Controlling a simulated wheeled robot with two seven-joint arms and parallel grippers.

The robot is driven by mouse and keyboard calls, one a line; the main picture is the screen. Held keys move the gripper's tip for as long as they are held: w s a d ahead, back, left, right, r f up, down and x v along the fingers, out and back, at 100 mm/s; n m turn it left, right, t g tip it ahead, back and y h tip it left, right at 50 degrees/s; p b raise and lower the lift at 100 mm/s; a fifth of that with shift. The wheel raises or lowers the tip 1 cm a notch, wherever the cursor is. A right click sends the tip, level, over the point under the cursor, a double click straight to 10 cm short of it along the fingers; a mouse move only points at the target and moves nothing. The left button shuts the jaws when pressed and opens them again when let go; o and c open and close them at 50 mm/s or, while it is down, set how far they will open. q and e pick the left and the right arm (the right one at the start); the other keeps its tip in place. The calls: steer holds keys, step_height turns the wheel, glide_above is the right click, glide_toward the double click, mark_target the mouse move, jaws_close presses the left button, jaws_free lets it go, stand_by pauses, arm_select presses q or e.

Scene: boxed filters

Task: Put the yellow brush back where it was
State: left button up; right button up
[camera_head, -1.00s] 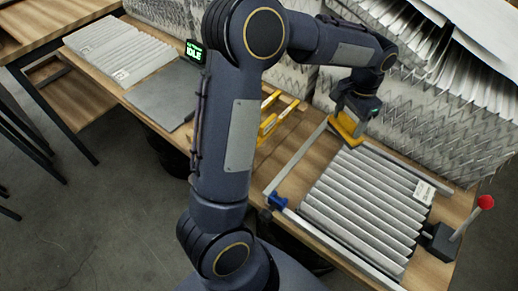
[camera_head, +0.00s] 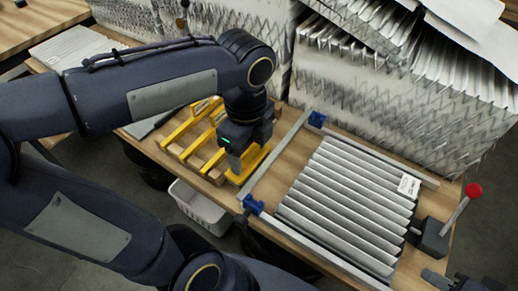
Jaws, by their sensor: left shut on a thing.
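My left gripper (camera_head: 240,150) is shut on the yellow brush (camera_head: 250,165). It holds the brush at the right side of a wooden rack (camera_head: 212,173) with yellow pieces (camera_head: 188,128) on it. The gripper hides part of the brush, and I cannot tell whether the brush touches the rack or table. A dark part of my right gripper (camera_head: 455,283) shows at the bottom right edge; its jaws are not clear.
A pleated grey filter (camera_head: 345,205) lies right of the rack between metal rails (camera_head: 275,160) with blue clamps (camera_head: 253,205). A red-knobbed lever (camera_head: 455,222) stands at the right. Filter stacks (camera_head: 400,90) fill the back. A white bin (camera_head: 200,208) sits below the table edge.

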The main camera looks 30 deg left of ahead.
arm_select(q)
steer(key=w+a+f, duration=0.1)
steer(key=w+f, duration=0.1)
steer(key=w, duration=0.1)
steer(key=w+a+f+p, duration=0.1)
steer(key=w+f, duration=0.2)
steer(key=w, duration=0.1)
steer(key=w+a+f, duration=0.1)
steer(key=w+f, duration=0.2)
steer(key=shift+w+a+f+p, duration=0.2)
steer(key=shift+w+a+p, duration=0.1)
steer(key=shift+w+a, duration=0.1)
steer(key=f, duration=0.3)
steer(key=shift+w, duration=0.25)
steer(key=shift+f, duration=0.3)
steer(key=shift+f, duration=0.2)
steer(key=o, duration=0.9)
